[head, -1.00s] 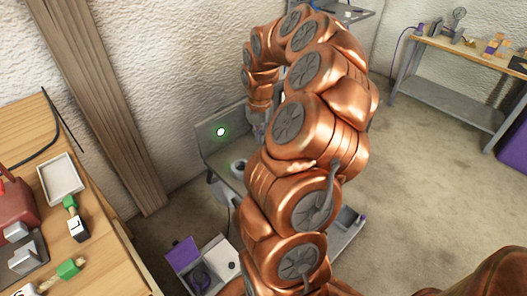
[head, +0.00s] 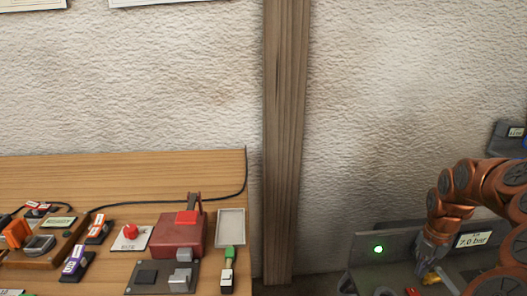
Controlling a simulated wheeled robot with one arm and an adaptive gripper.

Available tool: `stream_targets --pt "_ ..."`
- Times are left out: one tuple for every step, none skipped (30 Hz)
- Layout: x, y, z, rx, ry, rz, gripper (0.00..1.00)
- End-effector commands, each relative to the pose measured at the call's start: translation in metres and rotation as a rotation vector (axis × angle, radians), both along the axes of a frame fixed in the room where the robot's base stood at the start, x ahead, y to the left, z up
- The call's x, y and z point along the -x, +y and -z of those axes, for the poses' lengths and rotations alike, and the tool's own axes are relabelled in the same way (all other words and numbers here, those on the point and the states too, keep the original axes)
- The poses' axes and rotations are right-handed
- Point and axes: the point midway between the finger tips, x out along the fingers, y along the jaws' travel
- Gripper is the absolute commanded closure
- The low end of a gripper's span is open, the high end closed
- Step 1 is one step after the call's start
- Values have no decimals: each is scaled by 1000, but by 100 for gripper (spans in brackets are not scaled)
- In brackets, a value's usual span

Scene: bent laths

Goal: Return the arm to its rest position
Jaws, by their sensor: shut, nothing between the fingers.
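My copper-coloured arm (head: 465,190) shows at the lower right edge of the head view, bent over in an arch. My grey gripper (head: 430,262) hangs from its end, pointing down, in front of a grey panel with a lit green lamp (head: 378,249). The gripper is small in the picture, and it looks shut with nothing held. A yellow piece (head: 432,278) lies just below the fingertips; I cannot tell whether they touch. The rest of the arm is cut off by the right edge.
A display reading 7.0 bar (head: 473,239) is close beside the arm. A wooden table (head: 120,180) at left carries a red box (head: 178,238), a grey tray (head: 231,228), a red button (head: 131,231) and small devices. A wooden post (head: 285,140) stands against the rough wall.

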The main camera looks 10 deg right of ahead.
Motion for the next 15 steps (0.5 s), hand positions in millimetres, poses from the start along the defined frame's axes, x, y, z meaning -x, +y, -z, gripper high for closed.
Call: stream_targets --pt "-2 5 -3 0 -1 9 100" --pt "-3 10 -5 -2 -1 19 100" --pt "-5 19 -8 -5 -2 40 100" --pt "-6 27 -11 -7 -2 59 100" --pt "-8 36 -15 -9 -1 82 100" --pt "-9 50 -20 -14 1 118 100" --pt "-10 61 -24 -15 2 148 100" --pt "-10 73 -28 -19 5 179 100" --pt "-9 89 -33 -22 10 223 100" --pt "-8 100 -36 -24 15 257 100" --pt "-6 110 -40 -24 19 293 100" --pt "-4 125 -44 -25 25 339 100" --pt "-1 136 -47 -26 30 376 100" --pt "2 146 -50 -25 37 411 100" --pt "7 160 -52 -24 47 461 100"
